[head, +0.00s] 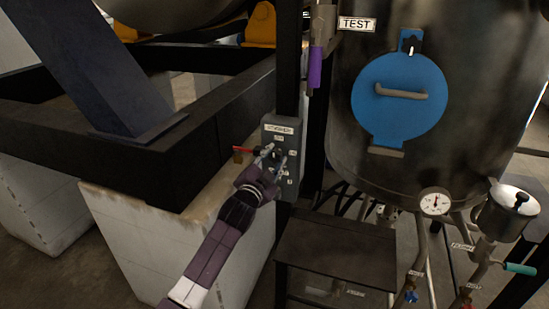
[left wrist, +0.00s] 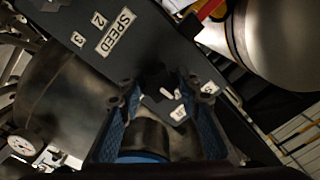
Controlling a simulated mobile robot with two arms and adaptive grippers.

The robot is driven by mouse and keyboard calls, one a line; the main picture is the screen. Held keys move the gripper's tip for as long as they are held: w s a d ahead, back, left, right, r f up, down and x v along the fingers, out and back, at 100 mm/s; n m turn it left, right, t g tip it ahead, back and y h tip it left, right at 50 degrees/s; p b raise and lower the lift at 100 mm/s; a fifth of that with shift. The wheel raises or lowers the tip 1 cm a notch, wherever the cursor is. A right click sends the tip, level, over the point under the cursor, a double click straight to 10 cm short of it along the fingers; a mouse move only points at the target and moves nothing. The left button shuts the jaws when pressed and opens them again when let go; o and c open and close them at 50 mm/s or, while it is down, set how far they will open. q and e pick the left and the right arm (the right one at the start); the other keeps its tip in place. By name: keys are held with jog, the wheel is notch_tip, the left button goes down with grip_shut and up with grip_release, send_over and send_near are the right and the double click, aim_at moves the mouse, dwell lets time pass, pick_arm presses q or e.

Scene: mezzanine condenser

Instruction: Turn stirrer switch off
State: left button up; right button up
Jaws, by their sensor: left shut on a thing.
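The grey stirrer switch box (head: 292,140) is fixed to a dark post in the middle of the head view, with a label along its top. Its dark knob (left wrist: 157,82) shows in the left wrist view between my fingers, below a plate marked SPEED with numbers beside it. My left gripper (head: 274,156) reaches the box from below and is shut on the knob. Its blue-padded fingers (left wrist: 162,92) lie on either side of the knob. The fingers partly hide the knob, so its setting cannot be read. My right gripper is not in view.
A dark tank with a blue round hatch (head: 400,115) stands to the right, with a gauge (head: 434,203) and valves below. A black stand (head: 335,245) is below the box. A red-handled lever (head: 242,149) and a pale concrete block (head: 150,245) are close on the left.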

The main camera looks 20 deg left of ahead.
pick_arm(q)
jog(key=o, duration=1.2)
jog(key=shift+f, duration=0.1)
jog(key=s, duration=1.2)
jog(key=shift+a, duration=0.25)
